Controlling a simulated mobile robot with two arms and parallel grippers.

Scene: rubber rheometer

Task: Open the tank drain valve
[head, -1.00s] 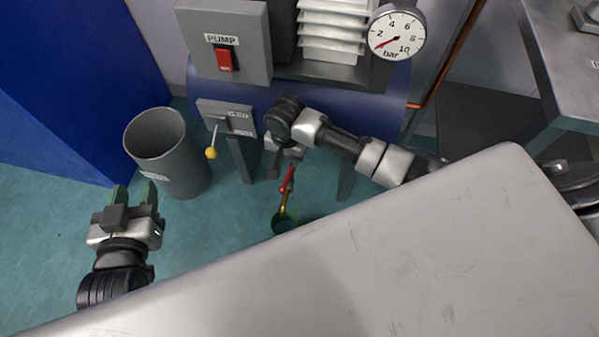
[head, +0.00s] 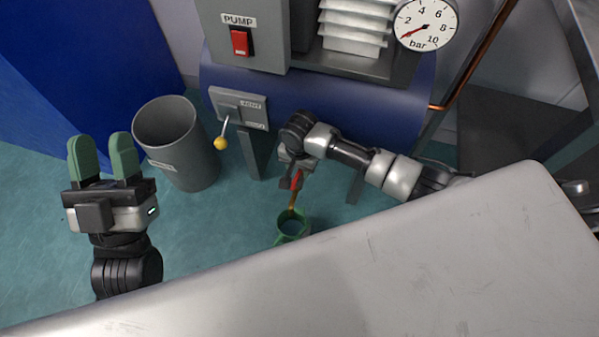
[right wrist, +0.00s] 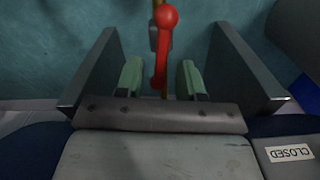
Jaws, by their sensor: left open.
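The tank (head: 330,100) is a blue cylinder on grey legs. Below it hangs a red valve lever (head: 297,180) on a brass pipe (head: 292,203). In the right wrist view the red lever (right wrist: 163,50) has a round end and lies between the green fingers of my right gripper (right wrist: 160,78), with gaps on both sides. That gripper also shows in the head view (head: 293,178), under the tank and partly covering the lever. My left gripper (head: 104,157) is open and empty, at the left, short of the grey bin.
A green cup (head: 292,225) stands below the pipe. A grey bin (head: 178,145) stands left of the tank. A lever with a yellow knob (head: 221,143) sticks out from a grey box (head: 240,106). The grey tabletop (head: 350,260) fills the foreground. A CLOSED label (right wrist: 290,153) shows.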

